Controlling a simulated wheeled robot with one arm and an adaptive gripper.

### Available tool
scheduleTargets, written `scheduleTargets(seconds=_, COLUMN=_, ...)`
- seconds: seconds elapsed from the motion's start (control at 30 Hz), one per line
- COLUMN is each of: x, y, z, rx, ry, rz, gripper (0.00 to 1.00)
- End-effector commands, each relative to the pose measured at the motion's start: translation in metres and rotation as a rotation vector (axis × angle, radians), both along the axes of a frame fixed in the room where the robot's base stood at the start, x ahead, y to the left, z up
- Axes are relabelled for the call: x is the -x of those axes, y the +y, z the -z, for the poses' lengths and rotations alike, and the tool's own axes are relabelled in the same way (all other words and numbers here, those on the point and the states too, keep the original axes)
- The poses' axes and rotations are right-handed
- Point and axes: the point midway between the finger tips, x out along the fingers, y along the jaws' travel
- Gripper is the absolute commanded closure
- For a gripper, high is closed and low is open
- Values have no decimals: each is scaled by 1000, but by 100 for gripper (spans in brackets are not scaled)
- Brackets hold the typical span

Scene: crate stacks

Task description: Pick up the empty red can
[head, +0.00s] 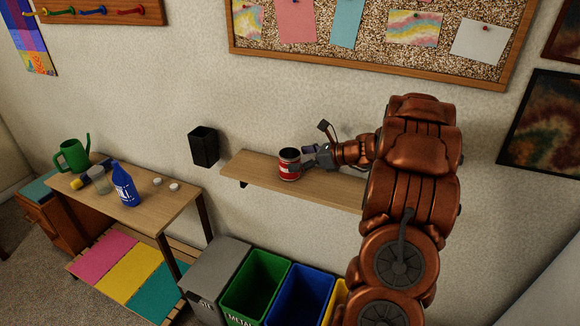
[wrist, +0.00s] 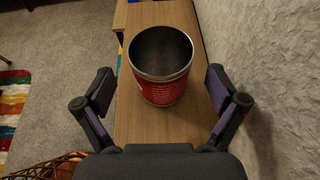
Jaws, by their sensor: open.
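The red can (head: 289,166) stands upright on a wooden wall shelf (head: 245,168), near its left part. In the wrist view the red can (wrist: 160,82) has an open top, and its dark grey inside looks empty. My gripper (head: 310,157) is just right of the can in the head view. In the wrist view my gripper (wrist: 159,95) is open, with one finger on each side of the can and a gap on both sides. The far side of the can is hidden in both views.
A black holder (head: 204,146) hangs on the wall left of the shelf. Below are a grey bin (head: 215,275), a green bin (head: 255,290), a blue bin (head: 300,295) and part of a yellow one. A table (head: 150,215) at left holds a blue bottle (head: 123,184) and a green watering can (head: 73,156).

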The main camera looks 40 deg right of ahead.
Motion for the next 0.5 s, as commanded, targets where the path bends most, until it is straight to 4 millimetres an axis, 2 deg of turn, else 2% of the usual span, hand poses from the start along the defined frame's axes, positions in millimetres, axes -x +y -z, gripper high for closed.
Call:
scheduleTargets(seconds=0.23, x=-24, y=12, z=8, rx=1, ry=1, rz=-1, gripper=5)
scheduleTargets(seconds=0.5, x=-29, y=13, z=11, rx=1, ry=-1, rz=3, gripper=5)
